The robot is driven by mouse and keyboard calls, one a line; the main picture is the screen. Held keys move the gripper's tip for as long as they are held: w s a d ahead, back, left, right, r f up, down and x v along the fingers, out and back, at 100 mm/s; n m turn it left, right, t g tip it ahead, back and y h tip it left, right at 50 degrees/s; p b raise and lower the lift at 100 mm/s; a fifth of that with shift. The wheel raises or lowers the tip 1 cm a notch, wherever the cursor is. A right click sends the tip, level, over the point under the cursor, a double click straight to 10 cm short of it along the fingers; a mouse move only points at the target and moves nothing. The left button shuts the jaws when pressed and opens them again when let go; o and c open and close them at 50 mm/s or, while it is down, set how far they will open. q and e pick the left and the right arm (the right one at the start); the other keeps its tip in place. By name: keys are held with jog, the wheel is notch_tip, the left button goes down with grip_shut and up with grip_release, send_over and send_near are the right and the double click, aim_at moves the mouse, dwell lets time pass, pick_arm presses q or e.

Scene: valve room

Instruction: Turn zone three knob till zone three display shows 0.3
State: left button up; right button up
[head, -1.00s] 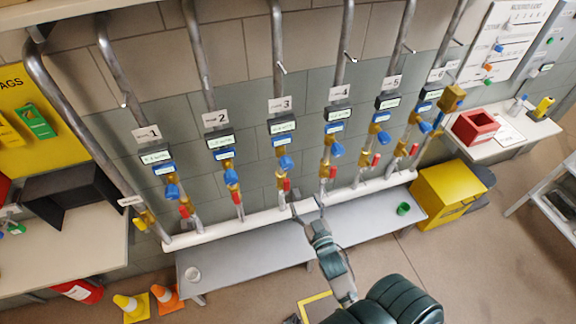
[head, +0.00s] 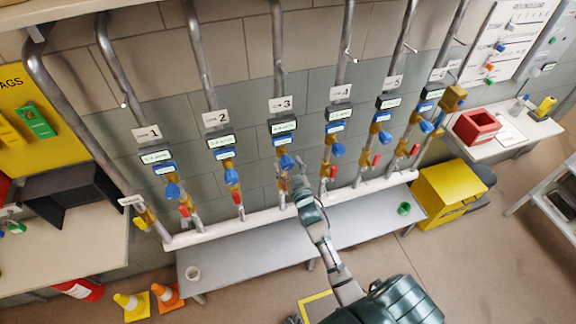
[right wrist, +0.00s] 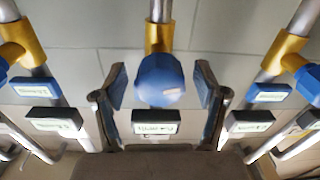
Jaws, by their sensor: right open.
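The zone three knob is a blue knob (head: 287,162) on the pipe below the "3" label (head: 280,104). It also shows large in the right wrist view (right wrist: 160,80). The zone three display (head: 283,126) sits above it; its digits are too small to read. In the right wrist view a display (right wrist: 156,122) shows beyond the knob, also unreadable. My right gripper (head: 293,176) is at the zone three pipe, just below the knob. In the right wrist view its open fingers (right wrist: 160,95) stand on both sides of the knob, with gaps visible. My left gripper is not in view.
Neighbouring zones have similar blue knobs (head: 232,177) (head: 338,150) close on either side. A white pipe (head: 255,219) runs below, above a grey bench (head: 240,255) with a green cup (head: 404,208). A yellow box (head: 448,194) stands at the right.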

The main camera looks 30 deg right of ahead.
jog(key=c, duration=1.1)
jog(key=shift+c, duration=0.2)
jog(key=shift+r+m+p, duration=0.2)
jog(key=shift+m+p, duration=0.6)
jog(key=shift+p, duration=0.05)
jog(key=m+p, duration=0.2)
jog(key=shift+m, duration=0.3)
jog(key=shift+f+m, duration=0.1)
jog(key=shift+m, duration=0.4)
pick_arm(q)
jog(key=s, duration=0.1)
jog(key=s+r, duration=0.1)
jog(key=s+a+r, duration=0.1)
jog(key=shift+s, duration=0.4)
pick_arm(e)
jog(key=o, duration=1.1)
jog(key=shift+o, duration=0.2)
